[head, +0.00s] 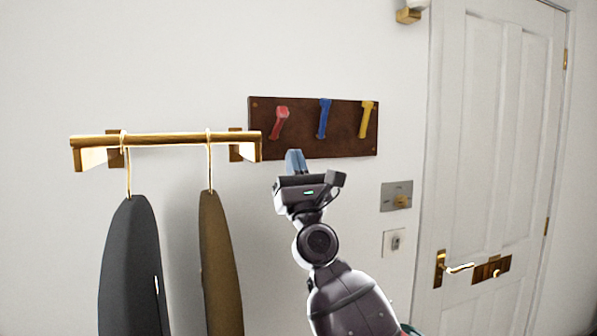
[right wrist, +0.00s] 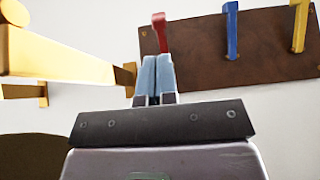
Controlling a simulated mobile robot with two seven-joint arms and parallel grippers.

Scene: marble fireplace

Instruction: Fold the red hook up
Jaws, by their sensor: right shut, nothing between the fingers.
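The red hook (head: 279,121) is at the left end of a dark brown wall board (head: 303,143). In the head view it slants, its wide end up and its thin end down to the left. In the right wrist view the red hook (right wrist: 160,32) shows just above the fingertips, its lower part close to or behind them. My right gripper (head: 295,160) is shut and empty, below the red hook at the board's lower edge. The right wrist view shows its blue-grey fingers (right wrist: 156,75) together. I cannot tell whether they touch the hook. My left gripper is not in view.
A blue hook (head: 323,118) and a yellow hook (head: 367,120) share the board. A brass rail (head: 165,139) with two hanging garments is close on the left. A white door (head: 490,140) and wall switches (head: 396,196) are right. The wall above is clear.

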